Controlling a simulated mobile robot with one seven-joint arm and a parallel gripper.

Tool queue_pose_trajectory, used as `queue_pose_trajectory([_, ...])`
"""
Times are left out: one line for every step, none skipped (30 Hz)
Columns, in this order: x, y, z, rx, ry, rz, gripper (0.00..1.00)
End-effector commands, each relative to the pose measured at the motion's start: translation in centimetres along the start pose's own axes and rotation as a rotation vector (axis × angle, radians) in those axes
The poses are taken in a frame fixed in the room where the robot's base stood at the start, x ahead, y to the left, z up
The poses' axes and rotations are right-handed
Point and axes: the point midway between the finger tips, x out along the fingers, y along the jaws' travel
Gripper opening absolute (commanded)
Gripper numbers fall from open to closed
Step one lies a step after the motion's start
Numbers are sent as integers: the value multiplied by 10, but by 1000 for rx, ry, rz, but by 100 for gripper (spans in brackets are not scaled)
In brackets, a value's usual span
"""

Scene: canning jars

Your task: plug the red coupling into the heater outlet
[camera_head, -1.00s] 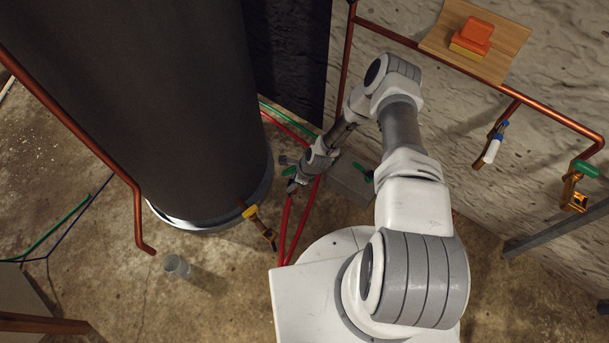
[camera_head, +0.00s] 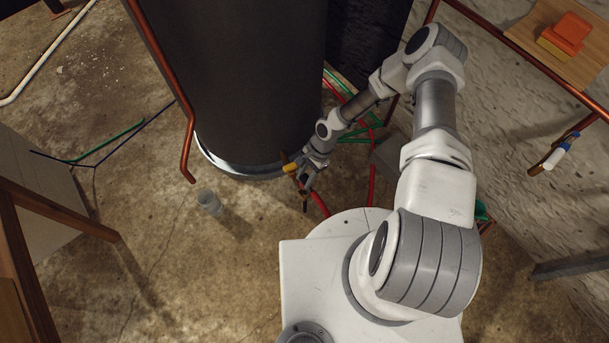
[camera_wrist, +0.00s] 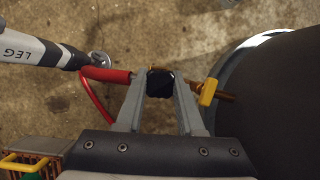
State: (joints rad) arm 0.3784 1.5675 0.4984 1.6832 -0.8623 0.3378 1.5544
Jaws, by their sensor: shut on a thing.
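The heater (camera_head: 235,80) is a tall dark cylinder with a pale base rim; its side shows at right in the wrist view (camera_wrist: 280,95). Its brass outlet (camera_wrist: 230,97) carries a yellow handle (camera_wrist: 208,92), which also shows in the head view (camera_head: 290,168). My gripper (camera_wrist: 160,92) is shut on the red coupling (camera_wrist: 160,84), whose dark body sits between the fingers. The red hose (camera_wrist: 106,75) runs off to the left. The coupling is close to the outlet, roughly in line; whether they touch is hidden by my fingers.
A clear cup (camera_head: 209,202) stands on the floor left of my gripper. A copper pipe (camera_head: 186,140) comes down at the heater's left side. Green hose (camera_head: 355,137) lies behind my arm by the wall.

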Motion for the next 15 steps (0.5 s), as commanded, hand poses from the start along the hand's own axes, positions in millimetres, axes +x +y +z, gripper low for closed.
queue_pose_trajectory([0,0,0,1,0,0,0])
queue_pose_trajectory([0,0,0,1,0,0,0])
queue_pose_trajectory([0,0,0,1,0,0,0])
queue_pose_trajectory([0,0,0,1,0,0,0])
queue_pose_trajectory([0,0,0,1,0,0,0])
queue_pose_trajectory([0,0,0,1,1,0,0])
queue_pose_trajectory([0,0,-1,1,1,0,0])
queue_pose_trajectory([0,0,-1,0,2,0,0])
queue_pose_trajectory([1,0,-2,0,3,1,0])
queue_pose_trajectory([5,0,-3,1,2,0,0])
queue_pose_trajectory([8,0,-4,2,2,0,0])
queue_pose_trajectory([12,0,-6,1,1,0,0])
queue_pose_trajectory([14,0,-7,0,2,0,0])
queue_pose_trajectory([17,0,-8,1,2,-1,0])
queue_pose_trajectory([21,0,-10,2,1,-1,0])
